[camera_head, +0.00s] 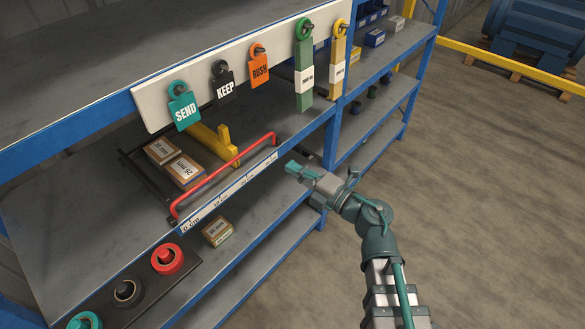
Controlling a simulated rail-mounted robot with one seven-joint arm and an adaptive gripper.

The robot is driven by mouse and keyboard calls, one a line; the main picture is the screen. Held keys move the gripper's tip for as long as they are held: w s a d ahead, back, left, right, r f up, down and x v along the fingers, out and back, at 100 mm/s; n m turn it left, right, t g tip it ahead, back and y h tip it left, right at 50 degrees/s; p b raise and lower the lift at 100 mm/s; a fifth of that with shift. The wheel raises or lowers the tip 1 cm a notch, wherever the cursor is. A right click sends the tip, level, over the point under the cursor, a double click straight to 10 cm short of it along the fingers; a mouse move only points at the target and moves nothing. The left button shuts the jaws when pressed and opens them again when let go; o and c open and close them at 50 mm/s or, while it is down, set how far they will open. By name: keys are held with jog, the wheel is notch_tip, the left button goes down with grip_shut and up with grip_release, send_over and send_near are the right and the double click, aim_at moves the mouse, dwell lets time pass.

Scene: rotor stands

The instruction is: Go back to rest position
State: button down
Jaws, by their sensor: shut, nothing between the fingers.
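My gripper (294,168) is at the front edge of the middle shelf (222,115), just right of the red rail. Its fingers look shut and nothing shows between them. My arm reaches up from the lower right of the view, bent at the teal joints. Whether the fingertips touch the shelf is hard to tell. No marker for a rest position is in view.
A red rail (222,176) borders a tray area with boxes (185,170) and a yellow piece (221,147). Tags hang from a white board (150,105) above. A blue shelf post (330,140) stands close to my gripper. Open floor (490,200) lies right.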

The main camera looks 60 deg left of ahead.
jog(key=w+d+f+m+t+h, duration=0.1)
jog(key=w+d+f+m+t, duration=0.15)
jog(key=w+m+t, duration=0.65)
jog(key=w+d+f+m+t+h, duration=0.1)
jog(key=w+f+m+t, duration=0.4)
jog(key=w, duration=0.5)
jog(key=w+d+f+m+t+h, duration=0.1)
jog(key=w+d+f+m+h, duration=0.5)
jog(key=d+f, duration=0.5)
jog(key=w+d+f+m+t+h, duration=0.1)
jog(key=w+d+f+m+h, duration=0.45)
jog(key=d+f, duration=0.55)
jog(key=s+d+f+m+g+h, duration=0.35)
jog(key=d+f, duration=0.45)
jog(key=d, duration=0.3)
jog(key=s+d+f+m+g+h, duration=0.2)
jog(key=s+d+f+m+g, duration=0.4)
jog(key=d, duration=0.6)
jog(key=s+d+f+m+g+y, duration=0.1)
jog(key=s+d+f+m+g, duration=0.1)
jog(key=s+d+f, duration=0.3)
jog(key=s+d+f+m+g+y, duration=0.1)
jog(key=s+d+f+m+g, duration=0.2)
jog(key=s+d, duration=0.8)
jog(key=s+f+g, duration=0.1)
jog(key=s, duration=0.3)
jog(key=shift+s+d+f, duration=0.35)
jog(key=shift+d, duration=0.05)
